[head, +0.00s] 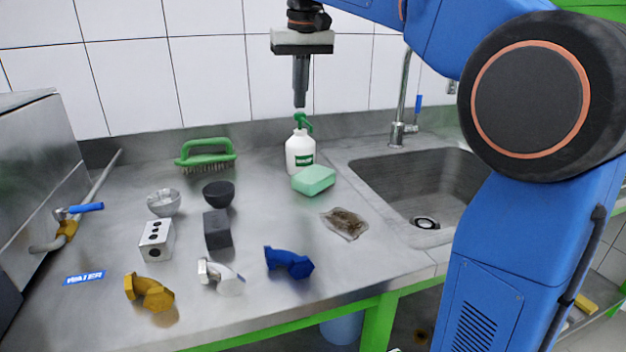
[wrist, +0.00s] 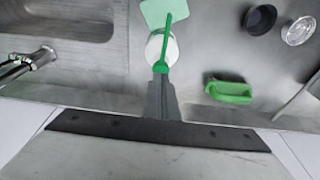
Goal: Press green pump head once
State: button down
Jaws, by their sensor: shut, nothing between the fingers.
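A white bottle (head: 300,153) with a green pump head (head: 302,122) stands upright on the metal counter, left of the sink. My gripper (head: 299,104) is shut and empty, pointing straight down above the pump head. In the head view its tips look just above the green top; I cannot tell whether they touch. In the wrist view the fingers (wrist: 161,80) reach to the near end of the green pump head (wrist: 164,48), with the white bottle (wrist: 153,50) below, partly hidden by the pump.
A green sponge (head: 314,180) lies just in front of the bottle. A green brush (head: 206,153) and dark bowl (head: 218,193) stand to the left. The sink (head: 420,190) and faucet (head: 399,120) are to the right. Pipe fittings, including a blue one (head: 288,262), lie nearer the front edge.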

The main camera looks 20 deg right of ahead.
notch_tip(320, 180, up, 6)
dwell(0.8)
dwell(0.3)
